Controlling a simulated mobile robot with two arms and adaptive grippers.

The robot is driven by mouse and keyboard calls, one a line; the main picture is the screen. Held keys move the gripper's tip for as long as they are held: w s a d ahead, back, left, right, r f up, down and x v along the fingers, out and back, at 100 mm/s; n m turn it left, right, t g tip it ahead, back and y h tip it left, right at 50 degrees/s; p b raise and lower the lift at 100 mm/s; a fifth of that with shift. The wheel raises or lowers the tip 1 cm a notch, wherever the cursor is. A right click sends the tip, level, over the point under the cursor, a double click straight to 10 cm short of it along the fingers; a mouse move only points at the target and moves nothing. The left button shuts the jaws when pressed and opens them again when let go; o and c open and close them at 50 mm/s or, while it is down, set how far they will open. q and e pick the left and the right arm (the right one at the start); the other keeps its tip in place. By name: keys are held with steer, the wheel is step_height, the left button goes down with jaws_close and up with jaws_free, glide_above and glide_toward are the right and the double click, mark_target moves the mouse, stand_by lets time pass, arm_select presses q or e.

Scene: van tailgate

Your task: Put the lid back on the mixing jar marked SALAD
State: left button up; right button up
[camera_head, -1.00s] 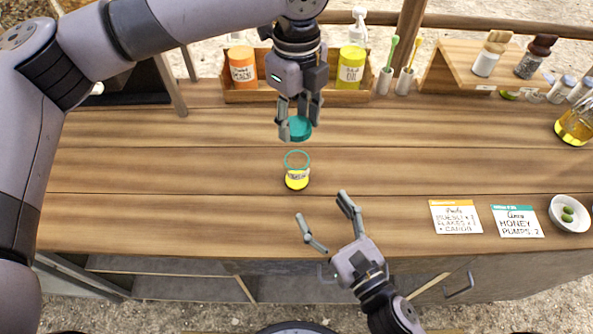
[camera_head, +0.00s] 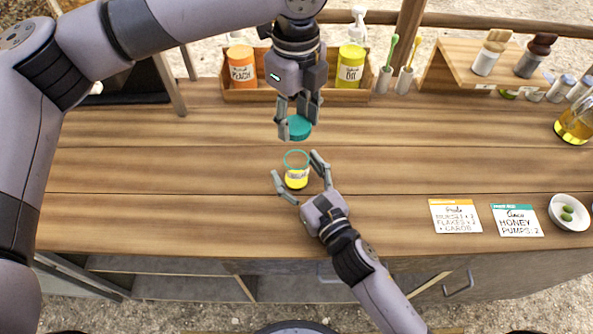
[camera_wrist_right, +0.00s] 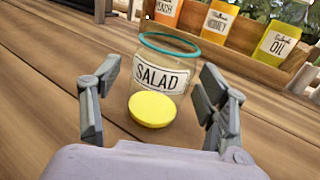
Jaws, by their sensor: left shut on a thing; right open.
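The mixing jar (camera_head: 297,172) stands upright on the wooden counter, clear with a teal rim and something yellow at its bottom. In the right wrist view the jar (camera_wrist_right: 164,76) shows its SALAD label, with a yellow disc-like area low at its front. My left gripper (camera_head: 298,122) is shut on the teal lid (camera_head: 300,127), holding it behind the jar in the picture. My right gripper (camera_head: 297,163) is open, with one finger on each side of the jar; whether they touch it I cannot tell, but in the wrist view gaps show.
A wooden rack (camera_head: 300,96) with PEACH (camera_head: 242,66) and OIL (camera_head: 350,67) bottles stands at the back. Two order cards (camera_head: 456,216) and a white bowl (camera_head: 570,213) lie at the right. A raised shelf (camera_head: 495,68) is at back right. The left counter is clear.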

steer(key=shift+c, duration=0.5)
jaws_close()
stand_by(0.3)
